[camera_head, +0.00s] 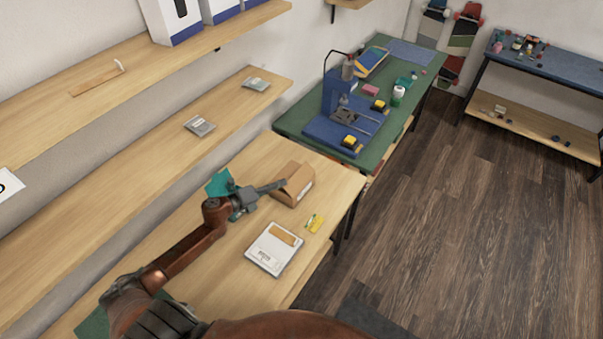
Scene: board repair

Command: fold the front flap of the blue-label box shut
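A small brown cardboard box (292,187) stands on the wooden workbench (215,285), near its far right end. No blue label on it can be made out from here. My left gripper (284,183) reaches in from the left, with its fingertips at the left side of the box's upper part. The fingers show as one thin dark bar, shut with nothing seen between them. Whether the tips touch the box or a flap cannot be told. The front flap is not clearly visible. My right gripper is out of view.
A white scale (273,250) with a brown piece on it and a small yellow item (315,223) are in front of the box. A teal item (219,184) lies behind my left wrist. Wooden shelves (130,155) run along the left wall. A green-topped bench (300,121) stands beyond.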

